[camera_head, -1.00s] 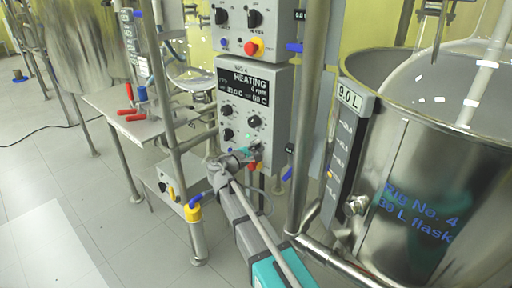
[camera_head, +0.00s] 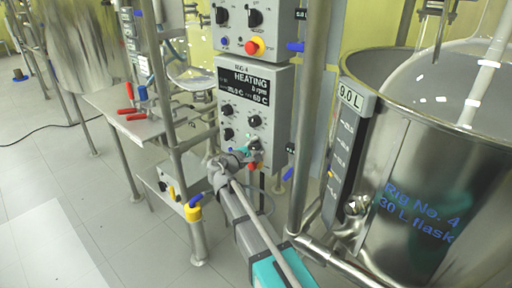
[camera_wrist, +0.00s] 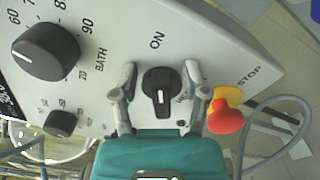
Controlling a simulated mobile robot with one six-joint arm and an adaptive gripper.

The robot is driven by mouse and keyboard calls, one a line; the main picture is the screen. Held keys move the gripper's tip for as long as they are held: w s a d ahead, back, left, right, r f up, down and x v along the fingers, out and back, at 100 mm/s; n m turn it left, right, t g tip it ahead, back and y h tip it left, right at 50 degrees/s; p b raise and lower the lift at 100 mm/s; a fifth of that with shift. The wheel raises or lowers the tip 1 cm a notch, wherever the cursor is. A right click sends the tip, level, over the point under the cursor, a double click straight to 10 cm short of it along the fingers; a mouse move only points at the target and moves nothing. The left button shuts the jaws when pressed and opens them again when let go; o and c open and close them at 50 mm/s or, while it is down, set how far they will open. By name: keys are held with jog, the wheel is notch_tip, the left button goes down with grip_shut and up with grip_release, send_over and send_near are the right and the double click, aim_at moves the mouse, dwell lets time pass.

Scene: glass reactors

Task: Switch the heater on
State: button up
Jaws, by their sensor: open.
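The heater control box (camera_head: 281,105) is grey, with a dark display (camera_head: 243,87) reading HEATING in the head view. In the wrist view a black switch knob (camera_wrist: 160,92) with a white line sits on the panel below the label ON. My gripper (camera_wrist: 161,72) is open, one finger on each side of this knob; I cannot tell whether they touch it. In the head view my gripper (camera_head: 243,155) is at the box's lower edge and hides the switch. A red and yellow stop button (camera_wrist: 226,112) is just right of the right finger.
A large BATH dial (camera_wrist: 46,50) and a smaller knob (camera_wrist: 61,123) lie left of my gripper. A bench (camera_head: 120,100) with red-handled items is at left.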

jog(key=shift+s, duration=0.15)
jog(key=v, duration=1.1)
jog(key=shift+s+a, duration=0.25)
jog(key=shift+a, duration=0.1)
